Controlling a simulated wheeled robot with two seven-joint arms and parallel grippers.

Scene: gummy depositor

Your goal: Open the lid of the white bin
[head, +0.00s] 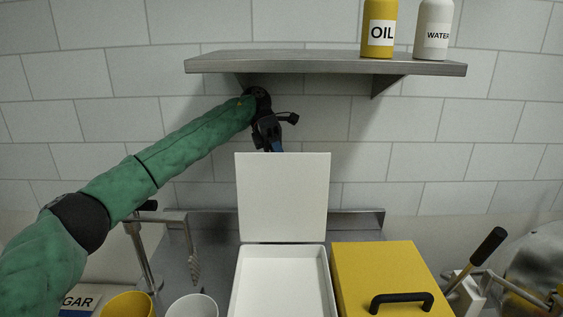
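The white bin (234,286) stands at the bottom middle of the head view, and its inside looks empty. Its white lid (283,197) stands upright at the bin's back edge, so the bin is open. My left gripper (275,146) is behind and just above the lid's top edge, left of its middle. Its fingertips are partly hidden behind the lid, so I cannot tell whether they are open or touch it. My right gripper is not in view.
A yellow bin (372,262) with a black handle and closed lid stands right of the white bin. A metal shelf (325,62) with oil and water bottles hangs above my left gripper. A yellow cup (128,305) and a white cup (192,306) stand at the left.

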